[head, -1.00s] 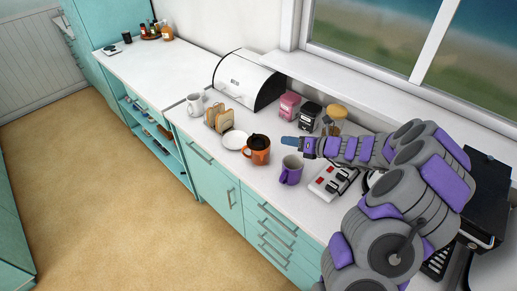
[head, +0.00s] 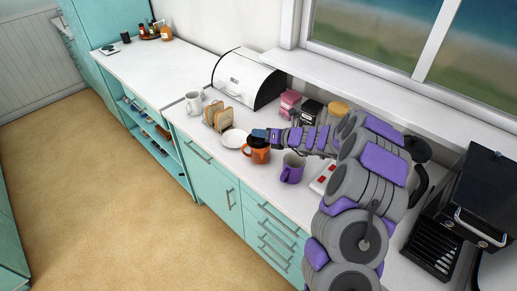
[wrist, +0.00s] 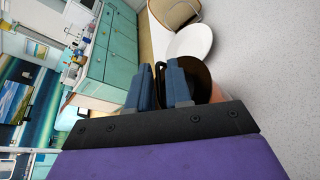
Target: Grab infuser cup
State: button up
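An orange cup (head: 257,156) with a dark top stands on the white counter beside the white plate; I take it to be the infuser cup. My gripper (head: 260,134) is right over its rim and hides part of its top. In the wrist view my gripper's two blue fingers (wrist: 163,85) are apart, so it looks open. The cup (wrist: 198,78) shows behind and beside the fingers with a brown inside, and a dark piece of it shows between them. I cannot tell whether the fingers touch it.
A purple mug (head: 292,168) stands close to the right of the cup, under my arm. A white plate (head: 234,138), a toast rack (head: 219,117) and a white mug (head: 194,103) are to the left. A bread box (head: 247,80) and canisters (head: 290,102) stand behind.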

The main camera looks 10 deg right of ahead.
jog(key=shift+w+a, duration=0.1)
jog(key=shift+a, duration=0.05)
grip_shut()
dwell(0.4)
